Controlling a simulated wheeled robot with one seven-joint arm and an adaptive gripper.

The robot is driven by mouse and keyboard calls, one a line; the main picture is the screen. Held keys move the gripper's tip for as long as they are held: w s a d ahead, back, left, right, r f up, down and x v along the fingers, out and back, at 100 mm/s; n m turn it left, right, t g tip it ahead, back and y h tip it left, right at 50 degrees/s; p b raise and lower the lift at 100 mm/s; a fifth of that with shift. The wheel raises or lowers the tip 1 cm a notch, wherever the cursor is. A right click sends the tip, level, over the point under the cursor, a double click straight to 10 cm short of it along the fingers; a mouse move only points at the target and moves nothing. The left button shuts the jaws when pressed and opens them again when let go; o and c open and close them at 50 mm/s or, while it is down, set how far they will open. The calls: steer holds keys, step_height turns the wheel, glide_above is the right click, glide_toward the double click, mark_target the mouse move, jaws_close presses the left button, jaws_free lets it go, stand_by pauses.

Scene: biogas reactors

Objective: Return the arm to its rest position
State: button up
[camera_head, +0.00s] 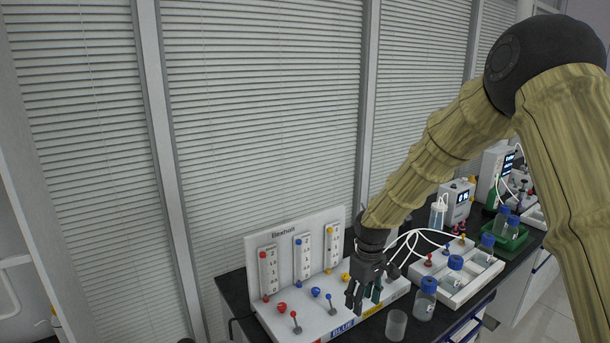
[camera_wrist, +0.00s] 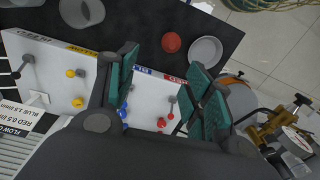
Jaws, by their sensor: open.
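My arm (camera_head: 440,140) has a wood-like yellow casing. It reaches from the upper right down to the dark bench. My gripper (camera_head: 362,303) points down beside the right part of a white panel (camera_head: 345,226) with red, blue and yellow knobs. In the wrist view my gripper (camera_wrist: 164,92) has its two green-padded fingers spread apart, with nothing between them. The panel's base (camera_wrist: 150,100) shows below and between the fingers. I cannot tell the exact gap between the fingertips and the panel.
A clear beaker (camera_head: 396,325) and a blue-capped bottle (camera_head: 425,299) stand close right of the gripper. A white tray (camera_head: 460,292) with bottles and white tubes lies farther right. A green tray (camera_head: 512,240) and instruments stand behind. Window blinds (camera_head: 260,110) are behind the bench.

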steer(key=s+d+f+m+y, duration=0.1)
steer(key=s+f+m, duration=0.1)
steer(key=s+f, duration=0.8)
steer(key=s+f+m, duration=0.1)
steer(key=s+f, duration=0.7)
steer(key=f, duration=0.4)
steer(key=s+d+f+m, duration=0.2)
steer(key=s+f, duration=0.1)
steer(key=s, duration=0.6)
steer(key=s+d+f+m+h, duration=0.1)
steer(key=s+d+f, duration=0.15)
steer(key=s, duration=0.75)
steer(key=s+d+f+m, duration=0.2)
steer(key=s+f, duration=0.2)
steer(key=s, duration=0.5)
step_height(320, 180, down, 11)
steer(key=b, duration=1.1)
steer(key=shift+a+b, duration=0.15)
steer(key=shift+b, duration=0.15)
steer(key=shift+c, duration=1.2)
steer(key=shift+w+a, duration=0.1)
steer(key=shift+a, duration=0.05)
steer(key=shift+c, duration=0.5)
